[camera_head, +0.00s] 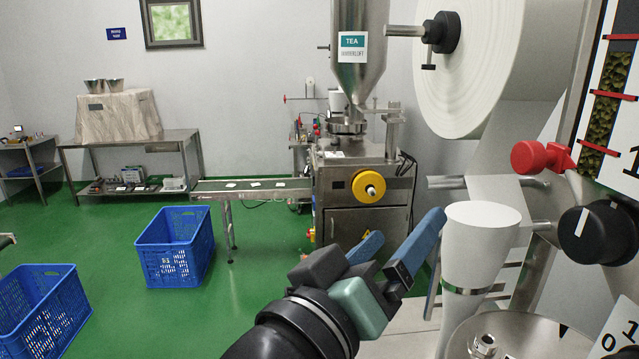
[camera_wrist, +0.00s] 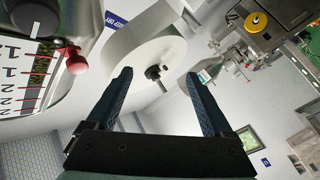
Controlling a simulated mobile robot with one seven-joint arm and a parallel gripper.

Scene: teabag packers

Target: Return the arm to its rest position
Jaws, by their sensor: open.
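My gripper (camera_head: 392,252) is raised at the lower middle of the head view, its two blue fingers spread apart with nothing between them. The fingers also show open and empty in the wrist view (camera_wrist: 160,95). The right finger's tip is close, in the picture, to a white cone-shaped part (camera_head: 480,235) of the near machine; I cannot tell whether they touch. My dark forearm comes up from the bottom edge.
The near machine fills the right side, with a large white film roll (camera_head: 480,75), a red knob (camera_head: 530,157) and a black dial (camera_head: 590,235). A second tea machine (camera_head: 365,190) stands behind. A blue crate (camera_head: 175,248) and another (camera_head: 42,310) stand on the green floor at left.

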